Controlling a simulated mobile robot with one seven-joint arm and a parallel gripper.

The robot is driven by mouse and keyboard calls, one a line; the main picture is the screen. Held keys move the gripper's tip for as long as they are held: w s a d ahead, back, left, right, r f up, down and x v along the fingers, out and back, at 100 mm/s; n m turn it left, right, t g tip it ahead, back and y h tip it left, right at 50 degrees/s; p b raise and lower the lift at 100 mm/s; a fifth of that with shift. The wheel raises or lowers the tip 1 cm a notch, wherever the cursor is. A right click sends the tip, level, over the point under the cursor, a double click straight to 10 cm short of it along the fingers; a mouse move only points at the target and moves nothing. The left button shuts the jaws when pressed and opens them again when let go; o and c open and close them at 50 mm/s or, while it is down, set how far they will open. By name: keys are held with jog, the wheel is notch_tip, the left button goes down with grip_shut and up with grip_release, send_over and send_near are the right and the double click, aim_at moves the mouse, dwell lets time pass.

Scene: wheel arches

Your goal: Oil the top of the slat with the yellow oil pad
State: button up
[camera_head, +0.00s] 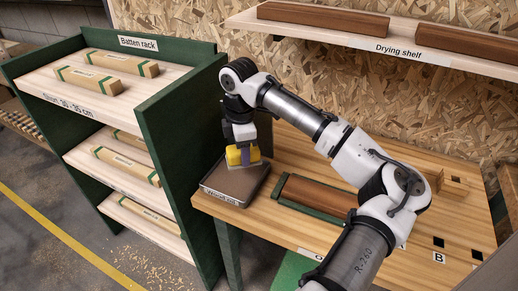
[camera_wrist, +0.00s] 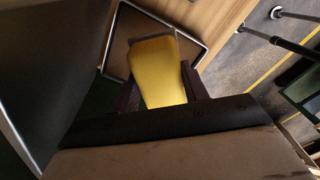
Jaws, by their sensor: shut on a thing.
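The yellow oil pad (camera_head: 240,156) is held in my gripper (camera_head: 242,150), just above the tray (camera_head: 234,196) labelled as oil at the left end of the bench. In the wrist view the yellow pad (camera_wrist: 158,72) sits between the two dark fingers of my gripper (camera_wrist: 160,92), with a rim of the tray beyond it. I cannot tell whether the pad touches the tray's floor. A dark brown slat (camera_head: 318,194) lies in a green holder on the bench, to the right of the tray. My arm hides part of its right end.
The drying shelf (camera_head: 420,63) above the bench bears two dark slats. A batten rack (camera_head: 160,120) with several pale battens stands left of the bench; its green side panel is close to my gripper. A small wooden block (camera_head: 453,187) stands at the bench's right.

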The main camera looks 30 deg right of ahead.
aim_at(234, 148)
jog(key=w, duration=0.1)
jog(key=w+a, duration=0.1)
jog(key=w+n, duration=0.1)
jog(key=shift+a+f+p, duration=0.25)
jog(key=shift+f+p, duration=0.1)
jog(key=shift+f, duration=0.05)
notch_tip(234, 148, down, 6)
jog(key=b, duration=0.6)
jog(key=shift+s, duration=0.1)
jog(key=shift+r, duration=0.1)
jog(key=shift+f, duration=0.6)
dwell(2.0)
jog(key=shift+r+p, duration=0.1)
jog(key=shift+p, duration=0.2)
notch_tip(234, 148, up, 7)
jog(key=p, duration=0.6)
jog(key=shift+s, duration=0.1)
dwell(0.6)
